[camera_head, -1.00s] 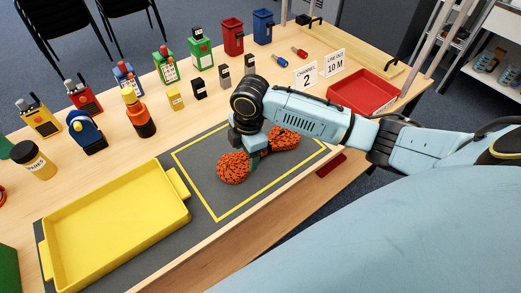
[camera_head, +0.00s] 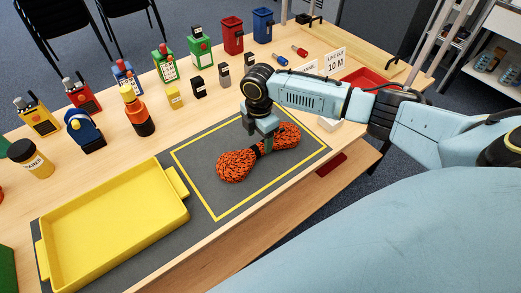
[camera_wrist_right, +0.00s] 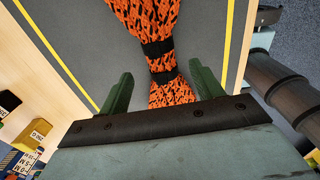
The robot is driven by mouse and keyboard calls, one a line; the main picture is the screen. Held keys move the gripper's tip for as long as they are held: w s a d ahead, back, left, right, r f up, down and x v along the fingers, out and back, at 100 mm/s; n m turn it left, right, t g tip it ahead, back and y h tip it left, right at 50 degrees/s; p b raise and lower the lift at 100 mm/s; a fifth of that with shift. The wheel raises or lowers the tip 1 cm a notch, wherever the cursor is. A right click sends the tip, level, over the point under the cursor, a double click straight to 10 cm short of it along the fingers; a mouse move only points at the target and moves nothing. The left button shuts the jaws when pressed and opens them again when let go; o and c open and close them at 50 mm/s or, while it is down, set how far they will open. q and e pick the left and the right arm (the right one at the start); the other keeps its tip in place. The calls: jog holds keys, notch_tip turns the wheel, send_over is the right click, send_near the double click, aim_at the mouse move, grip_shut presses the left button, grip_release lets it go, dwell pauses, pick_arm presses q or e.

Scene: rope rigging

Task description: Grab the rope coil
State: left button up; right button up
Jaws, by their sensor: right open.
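The orange and black rope coil (camera_head: 236,165) lies on the grey mat inside the yellow outline. It is pinched at its middle by a dark band, which shows in the right wrist view (camera_wrist_right: 160,55). My right gripper (camera_head: 264,146) points down over the coil's middle. In the right wrist view the green fingers of my right gripper (camera_wrist_right: 156,92) are apart, one on each side of the coil near the dark bands. My left gripper is not in view.
A yellow tray (camera_head: 62,246) sits left of the outlined area (camera_head: 210,200). Several small coloured devices, an orange bottle (camera_head: 138,112) and a blue reel (camera_head: 84,130) stand behind. A red tray (camera_head: 372,78) and number signs are at the back right, partly behind my arm.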

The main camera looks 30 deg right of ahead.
aim_at(261, 144)
notch_tip(261, 144, down, 5)
jog(key=shift+s+d+r+b, duration=0.1)
jog(key=shift+d+b, duration=0.05)
jog(key=shift+b, duration=0.2)
grip_shut()
dwell(0.3)
